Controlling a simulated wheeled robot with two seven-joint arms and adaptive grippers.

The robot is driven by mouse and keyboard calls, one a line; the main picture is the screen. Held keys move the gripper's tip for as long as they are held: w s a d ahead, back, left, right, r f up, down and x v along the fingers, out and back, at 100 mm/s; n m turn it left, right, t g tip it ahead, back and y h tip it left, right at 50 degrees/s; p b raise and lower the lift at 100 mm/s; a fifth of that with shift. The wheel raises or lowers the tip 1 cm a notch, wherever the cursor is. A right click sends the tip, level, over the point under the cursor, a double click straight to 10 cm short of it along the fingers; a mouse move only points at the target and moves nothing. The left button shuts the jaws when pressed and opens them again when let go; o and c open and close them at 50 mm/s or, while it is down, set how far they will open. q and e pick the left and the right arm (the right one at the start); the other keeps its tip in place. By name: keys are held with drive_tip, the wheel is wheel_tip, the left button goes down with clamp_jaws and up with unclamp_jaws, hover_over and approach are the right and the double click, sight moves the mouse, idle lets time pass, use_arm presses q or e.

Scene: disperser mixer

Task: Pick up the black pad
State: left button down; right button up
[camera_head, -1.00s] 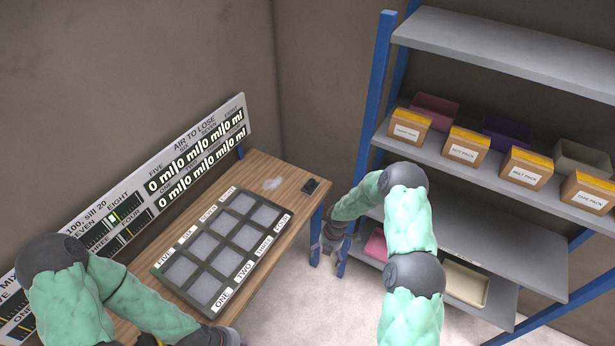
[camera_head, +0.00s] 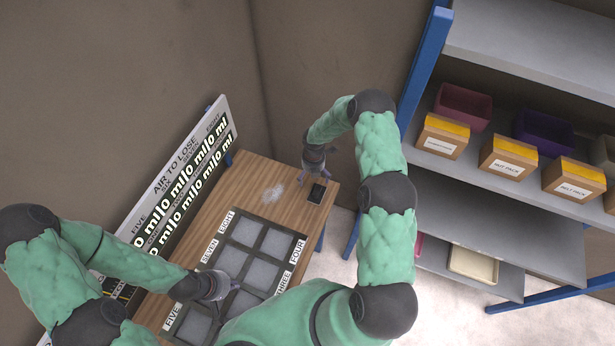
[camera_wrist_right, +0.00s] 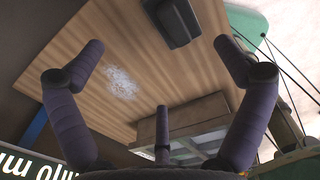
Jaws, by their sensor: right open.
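The black pad (camera_head: 317,193) lies on the wooden table (camera_head: 245,182) near its far right corner. In the right wrist view the black pad (camera_wrist_right: 172,22) shows at the top, beyond the spread fingers. My right gripper (camera_head: 314,176) is open and empty just above and behind the pad, apart from it as far as I can tell. Its fingers (camera_wrist_right: 160,62) are spread wide in the right wrist view. My left gripper (camera_head: 222,287) is over the grid tray (camera_head: 301,243); its finger opening is too small to tell.
A pale powdery patch (camera_head: 272,193) lies on the table left of the pad. A display board (camera_head: 190,180) stands along the table's left edge. Shelving with blue posts (camera_head: 425,65) holds boxes and bins at the right. Bare wood surrounds the pad.

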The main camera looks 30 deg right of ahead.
sight(317, 192)
use_arm(q)
drive_tip(key=f+b, duration=0.1)
drive_tip(key=s+f+b, duration=0.1)
drive_tip(key=shift+f+b, duration=0.2)
drive_tip(key=shift+b, duration=0.1)
use_arm(e)
drive_tip(key=f, duration=0.2)
drive_tip(key=s+f, duration=0.1)
drive_tip(key=f, duration=0.1)
drive_tip(key=shift+f, duration=0.35)
use_arm(q)
drive_tip(key=shift+w+f, duration=0.1)
drive_tip(key=shift+f, duration=0.05)
use_arm(e)
drive_tip(key=shift+w+f, duration=0.15)
drive_tip(key=shift+f, duration=0.25)
use_arm(q)
drive_tip(key=shift+f+b, duration=0.6)
drive_tip(key=shift+b, duration=0.15)
use_arm(e)
drive_tip(key=f, duration=0.4)
drive_tip(key=shift+s+d+f, duration=0.15)
drive_tip(key=shift+s+f, duration=0.05)
drive_tip(key=shift+f, duration=0.3)
drive_tip(key=shift+r, duration=0.1)
drive_tip(key=shift+c, duration=0.3)
drive_tip(key=c, duration=1)
